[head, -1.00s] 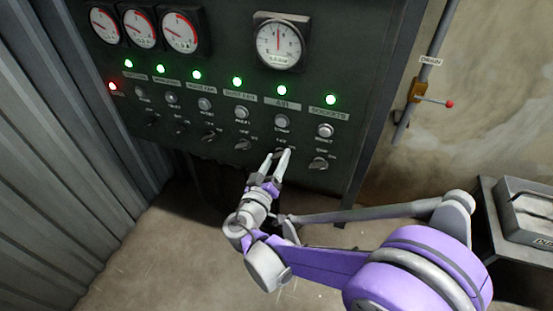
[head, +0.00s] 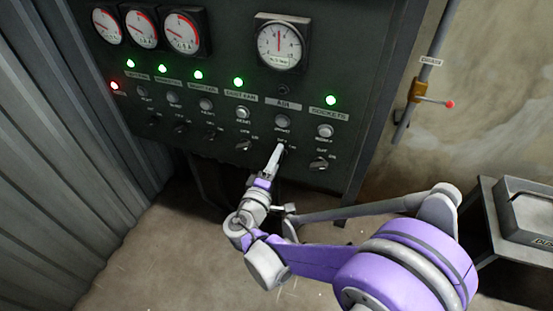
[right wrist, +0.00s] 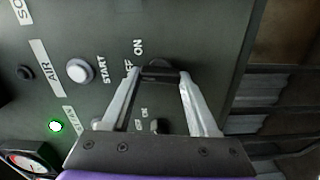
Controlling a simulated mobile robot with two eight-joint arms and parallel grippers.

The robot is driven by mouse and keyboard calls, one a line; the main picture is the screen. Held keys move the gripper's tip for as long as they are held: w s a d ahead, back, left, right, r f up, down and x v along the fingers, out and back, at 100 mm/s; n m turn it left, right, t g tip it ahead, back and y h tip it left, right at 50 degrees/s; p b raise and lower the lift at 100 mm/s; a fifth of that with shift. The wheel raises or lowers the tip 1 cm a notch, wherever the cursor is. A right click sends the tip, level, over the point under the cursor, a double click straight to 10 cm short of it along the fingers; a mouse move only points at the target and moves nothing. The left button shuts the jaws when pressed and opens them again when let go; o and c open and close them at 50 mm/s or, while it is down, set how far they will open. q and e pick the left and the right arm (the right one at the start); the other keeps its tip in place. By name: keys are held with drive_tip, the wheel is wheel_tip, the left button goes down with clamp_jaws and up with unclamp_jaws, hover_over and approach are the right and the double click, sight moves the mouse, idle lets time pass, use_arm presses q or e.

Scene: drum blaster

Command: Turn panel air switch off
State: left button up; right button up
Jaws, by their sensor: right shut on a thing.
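The dark control panel (head: 228,60) fills the upper left of the head view. Its AIR column (head: 285,105) has a dark lamp (head: 283,90), a grey start button (head: 282,122) and a rotary switch below. In the right wrist view the AIR label (right wrist: 45,69), the unlit lamp (right wrist: 25,72) and the start button (right wrist: 80,71) line up with the black air switch (right wrist: 160,74). My right gripper (head: 279,149) is shut on this switch, one finger on each side of it. Its fingers partly hide the OFF lettering. My left gripper is out of view.
Neighbouring columns have lit green lamps, such as the sockets lamp (head: 330,100), and their own switches, such as the sockets switch (head: 319,164). A drain valve (head: 418,91) is on the wall at right. A grey corrugated wall (head: 60,150) stands at left.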

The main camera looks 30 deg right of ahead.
drive_tip(key=shift+n, duration=0.6)
drive_tip(key=o, duration=1.4)
drive_tip(key=v, duration=1.1)
drive_tip(key=shift+p, duration=0.35)
drive_tip(key=shift+d, duration=0.1)
